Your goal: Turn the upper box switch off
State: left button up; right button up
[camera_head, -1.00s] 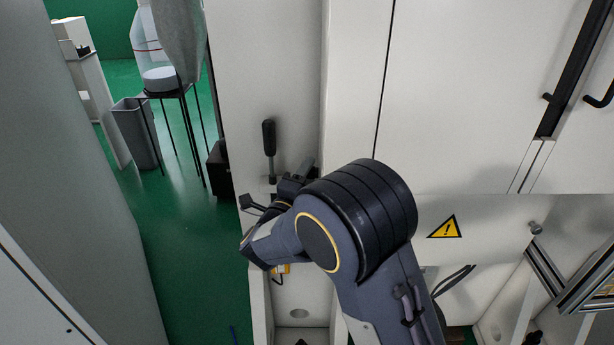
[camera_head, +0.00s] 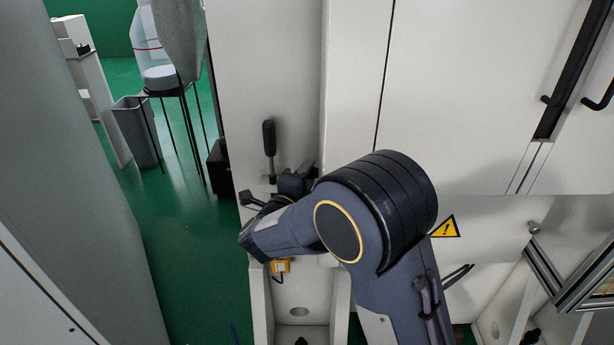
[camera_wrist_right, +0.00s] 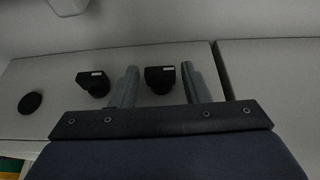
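In the right wrist view two black box-like switches with small white labels stick out of a pale panel (camera_wrist_right: 60,68). One switch (camera_wrist_right: 160,78) lies between the two grey fingers of my right gripper (camera_wrist_right: 159,70). The fingers are apart, with a visible gap on each side of that switch. The other switch (camera_wrist_right: 93,83) is just left of the left finger. I cannot tell which one is the upper switch. In the head view my right arm hides most of its gripper and the panel there. My left gripper is not in view.
A black upright lever (camera_head: 269,140) stands behind my right wrist. A round black disc (camera_wrist_right: 30,102) sits left on the panel. A white cabinet with a yellow warning sign (camera_head: 445,227) is at right. Green floor, a grey bin (camera_head: 137,133) and a black stand (camera_head: 185,125) are at left.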

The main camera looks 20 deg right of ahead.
jog(key=shift+o, duration=0.6)
jog(key=b+v, duration=0.1)
jog(key=v, duration=0.6)
jog(key=shift+s+a, duration=0.2)
jog(key=shift+s, duration=0.15)
